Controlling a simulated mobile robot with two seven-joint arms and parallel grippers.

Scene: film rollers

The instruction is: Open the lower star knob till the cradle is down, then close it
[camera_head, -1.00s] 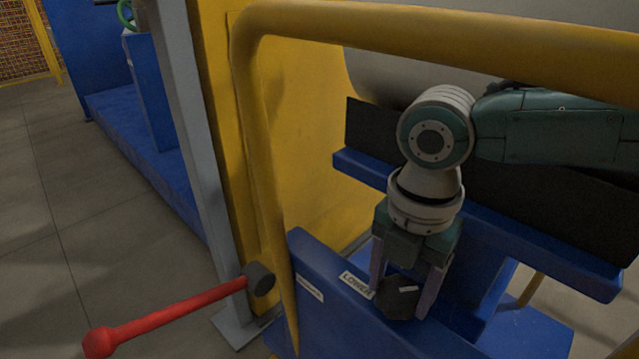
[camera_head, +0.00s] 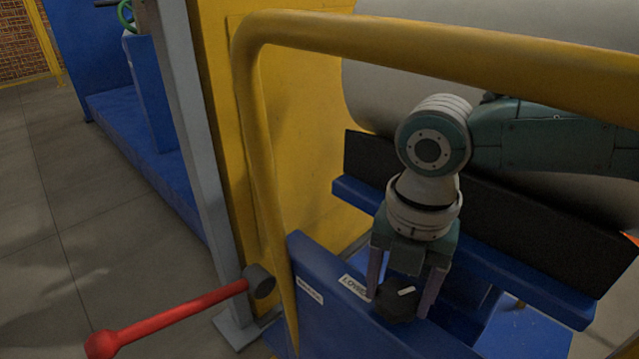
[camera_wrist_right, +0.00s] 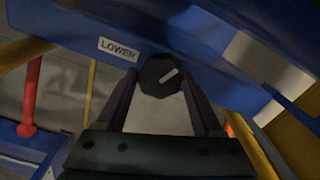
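The lower star knob (camera_head: 397,303) is a dark, many-sided knob with a small white mark, on a blue beam beside a "LOWER" label (camera_head: 354,287). It also shows in the right wrist view (camera_wrist_right: 158,76). My right gripper (camera_head: 402,300) reaches down over it, one finger on each side, and looks shut on it. The cradle is a blue beam (camera_head: 352,192) with a black pad (camera_head: 368,158), behind my right arm. A large grey roller (camera_head: 385,75) lies against the pad; my arm hides part of the contact. My left gripper is not in view.
A yellow tube rail (camera_head: 420,40) crosses above and in front of my right arm and bends down at the left. A red lever (camera_head: 180,306) sticks out to the left of the blue beam. A grey post (camera_head: 190,130) stands left, with open floor (camera_head: 80,220) beyond.

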